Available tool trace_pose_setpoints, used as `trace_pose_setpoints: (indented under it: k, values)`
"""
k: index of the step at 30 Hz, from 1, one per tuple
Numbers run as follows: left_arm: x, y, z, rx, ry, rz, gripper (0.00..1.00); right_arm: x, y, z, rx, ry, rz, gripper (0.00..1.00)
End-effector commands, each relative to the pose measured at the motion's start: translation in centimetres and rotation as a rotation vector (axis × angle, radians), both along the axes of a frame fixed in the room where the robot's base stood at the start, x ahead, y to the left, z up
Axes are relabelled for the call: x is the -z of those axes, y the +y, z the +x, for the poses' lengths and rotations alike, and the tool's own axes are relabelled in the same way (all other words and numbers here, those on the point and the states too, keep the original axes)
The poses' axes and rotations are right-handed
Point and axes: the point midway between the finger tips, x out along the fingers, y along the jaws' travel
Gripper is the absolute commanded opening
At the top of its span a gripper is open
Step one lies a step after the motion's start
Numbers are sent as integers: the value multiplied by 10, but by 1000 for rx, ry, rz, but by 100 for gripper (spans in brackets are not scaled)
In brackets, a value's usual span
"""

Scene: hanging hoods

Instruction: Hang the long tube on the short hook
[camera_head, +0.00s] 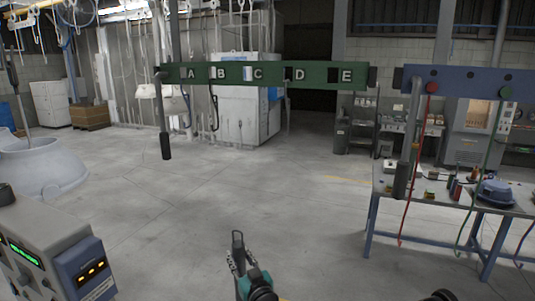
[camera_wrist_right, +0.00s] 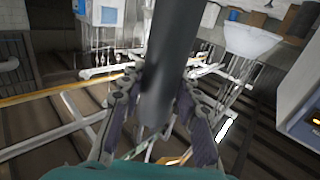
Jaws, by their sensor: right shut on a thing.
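My right gripper (camera_head: 243,268) is at the bottom centre of the head view, low in front of the floor. It is shut on a dark grey tube (camera_wrist_right: 168,55), which stands between the two fingers in the right wrist view. Only a small upper part of this tube (camera_head: 238,240) shows in the head view, so its full length cannot be told. A green rail (camera_head: 265,74) lettered A to E hangs above and beyond the gripper, with dark hook mounts between the letters. I cannot tell which hook is short. My left gripper is not seen.
A dark-ended rod (camera_head: 165,135) hangs at the green rail's left end. A blue rail (camera_head: 450,83) with red and green cables hangs at right over a workbench (camera_head: 372,215). A grey control box (camera_head: 50,245) stands at lower left. Central floor is clear.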

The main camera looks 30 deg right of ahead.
Motion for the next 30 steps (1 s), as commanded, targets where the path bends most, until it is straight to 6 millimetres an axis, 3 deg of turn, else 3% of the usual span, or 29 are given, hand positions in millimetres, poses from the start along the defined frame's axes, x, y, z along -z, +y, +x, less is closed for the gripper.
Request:
trace_pose_setpoints:
  k: [1,3,12,18,24,30]
  values:
    - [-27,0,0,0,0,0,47,-33,-7,-2,6,0,0,0]
    - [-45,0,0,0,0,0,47,-59,-15,-5,10,0,1,0]
    - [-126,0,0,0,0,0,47,-174,-48,-21,28,-5,1,0]
    - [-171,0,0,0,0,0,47,-238,-65,-33,38,-10,0,0]
    - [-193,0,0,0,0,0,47,-271,-74,-40,43,-14,-1,0]
    - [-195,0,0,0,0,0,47,-277,-78,-40,43,-15,-2,0]
